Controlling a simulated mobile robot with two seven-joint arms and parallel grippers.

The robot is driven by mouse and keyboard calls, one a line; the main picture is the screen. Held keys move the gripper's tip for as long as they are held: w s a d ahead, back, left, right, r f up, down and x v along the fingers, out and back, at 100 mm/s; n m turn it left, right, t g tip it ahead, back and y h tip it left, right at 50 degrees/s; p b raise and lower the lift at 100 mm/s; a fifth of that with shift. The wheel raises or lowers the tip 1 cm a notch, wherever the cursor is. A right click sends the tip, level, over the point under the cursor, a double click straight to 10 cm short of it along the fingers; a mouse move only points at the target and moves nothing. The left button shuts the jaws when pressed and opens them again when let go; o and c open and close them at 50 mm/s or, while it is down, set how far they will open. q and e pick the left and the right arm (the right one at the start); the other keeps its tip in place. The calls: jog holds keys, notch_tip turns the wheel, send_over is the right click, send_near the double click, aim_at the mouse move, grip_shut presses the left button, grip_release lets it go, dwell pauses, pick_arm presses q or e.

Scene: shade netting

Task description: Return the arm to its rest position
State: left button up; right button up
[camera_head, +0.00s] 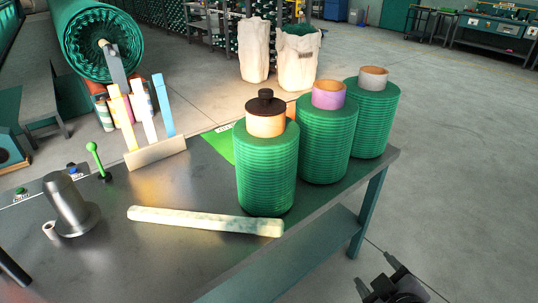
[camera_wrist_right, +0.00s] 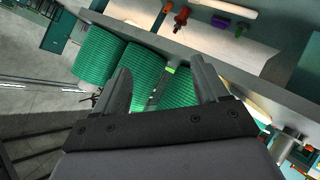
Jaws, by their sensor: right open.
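My right gripper (camera_head: 379,274) is at the lower right of the head view, out past the table's right edge and over the floor, apart from everything. In the right wrist view the gripper (camera_wrist_right: 160,72) has its two fingers spread with nothing held between them. My left gripper is not in view.
A pale tube (camera_head: 205,220) lies across the table front. A grey flanged post (camera_head: 68,205), a green lever (camera_head: 97,160) and a rack of coloured strips (camera_head: 155,152) stand to the left. White sacks (camera_head: 298,60) stand on the floor behind. The floor right of the table is clear.

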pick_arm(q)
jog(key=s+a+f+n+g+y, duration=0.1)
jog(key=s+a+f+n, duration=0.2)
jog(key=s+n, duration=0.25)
pick_arm(e)
jog(key=s+d+f+m+g, duration=0.1)
jog(key=s+f+m+g, duration=0.2)
jog(key=s, duration=0.6)
jog(key=s+d+f+m+g, duration=0.1)
jog(key=s+m+g, duration=0.35)
jog(key=s, duration=0.35)
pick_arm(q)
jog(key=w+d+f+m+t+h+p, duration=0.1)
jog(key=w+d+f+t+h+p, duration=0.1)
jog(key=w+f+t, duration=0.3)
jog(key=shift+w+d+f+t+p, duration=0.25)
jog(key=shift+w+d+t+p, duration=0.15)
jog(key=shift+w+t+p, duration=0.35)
pick_arm(e)
jog(key=w+a+f+n+t+y, duration=0.1)
jog(key=w+a+f+t+y, duration=0.1)
jog(key=w+f+t, duration=0.3)
jog(key=shift+w+a+t, duration=0.25)
jog(key=shift+a+t, duration=0.2)
jog(key=shift+f, duration=0.15)
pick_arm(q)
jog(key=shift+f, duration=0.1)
